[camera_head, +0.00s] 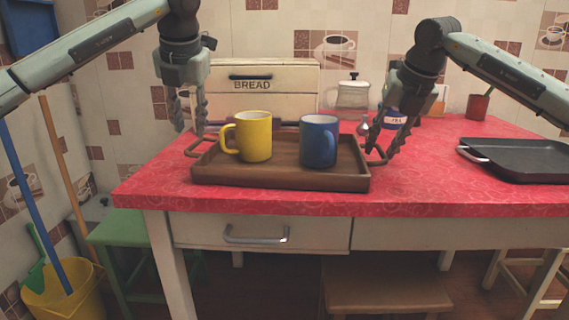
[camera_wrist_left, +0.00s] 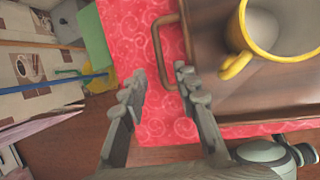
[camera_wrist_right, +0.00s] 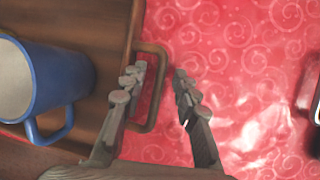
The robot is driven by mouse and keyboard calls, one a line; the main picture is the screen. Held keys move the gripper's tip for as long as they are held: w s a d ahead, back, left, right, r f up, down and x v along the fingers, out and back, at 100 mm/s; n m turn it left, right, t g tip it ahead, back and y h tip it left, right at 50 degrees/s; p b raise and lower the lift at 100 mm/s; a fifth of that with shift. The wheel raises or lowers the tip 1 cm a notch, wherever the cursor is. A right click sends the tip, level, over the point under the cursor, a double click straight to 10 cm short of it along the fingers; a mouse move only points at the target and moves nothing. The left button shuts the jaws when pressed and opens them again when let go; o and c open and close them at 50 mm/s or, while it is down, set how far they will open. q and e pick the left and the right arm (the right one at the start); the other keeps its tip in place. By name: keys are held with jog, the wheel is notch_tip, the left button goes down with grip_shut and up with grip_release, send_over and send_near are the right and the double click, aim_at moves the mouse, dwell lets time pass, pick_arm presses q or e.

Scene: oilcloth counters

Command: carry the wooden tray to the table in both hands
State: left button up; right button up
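The brown wooden tray (camera_head: 280,180) sits on a red-covered counter, with a yellow mug (camera_head: 253,136) and a blue mug (camera_head: 319,142) standing on it. My left gripper (camera_head: 190,128) is open above the tray's left handle (camera_head: 193,147). In the left wrist view, the handle (camera_wrist_left: 157,42) lies partly between the two spread fingers (camera_wrist_left: 160,76). My right gripper (camera_head: 381,153) is open at the right handle. In the right wrist view, the outer bar of that handle (camera_wrist_right: 157,98) shows between the spread fingers (camera_wrist_right: 160,74). I cannot tell whether any finger touches a handle.
A black pan (camera_head: 520,160) lies on the counter (camera_head: 430,190) at the right. A green stool (camera_head: 115,228) and a yellow bucket (camera_head: 62,292) are on the floor at left.

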jog(key=shift+s+r, duration=0.1)
jog(key=shift+r, duration=0.2)
pick_arm(q)
jog(key=v, duration=0.6)
jog(key=shift+r, duration=0.25)
pick_arm(e)
jog(key=v, duration=1.1)
jog(key=shift+s+r, duration=0.15)
pick_arm(q)
jog(key=shift+s, duration=0.15)
pick_arm(e)
jog(key=shift+d, duration=0.1)
